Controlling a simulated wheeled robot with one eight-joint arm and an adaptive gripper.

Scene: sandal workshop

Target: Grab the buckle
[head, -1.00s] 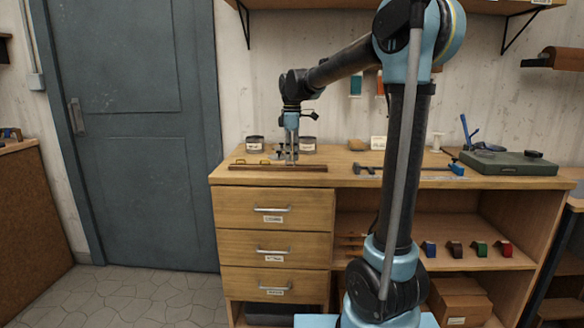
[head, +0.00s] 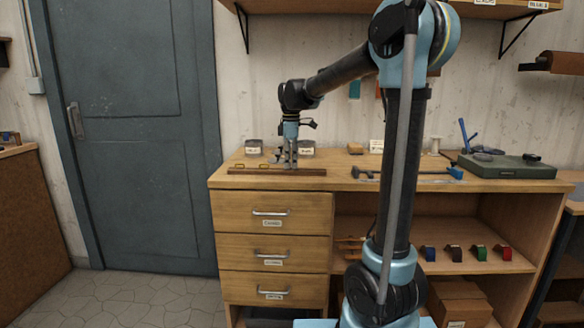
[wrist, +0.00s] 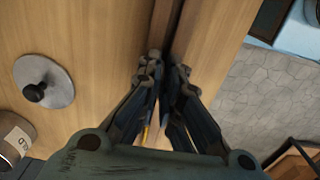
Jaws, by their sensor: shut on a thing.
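My gripper (head: 291,162) points down at the dark wooden strip (head: 250,171) along the front edge of the bench top. In the wrist view the fingertips of my gripper (wrist: 162,64) are drawn together over that strip. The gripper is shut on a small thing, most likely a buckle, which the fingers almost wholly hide. A thin yellow sliver (wrist: 146,133) shows between the fingers. Two small brass-coloured pieces, seemingly buckles, lie left of the gripper: one farther off (head: 239,166) and one nearer (head: 266,166).
A blue-ended tool (head: 455,172) and a green-grey case (head: 508,165) lie to the right. A grey disc with a black knob (wrist: 43,84) shows in the wrist view. Drawers (head: 271,212) are below.

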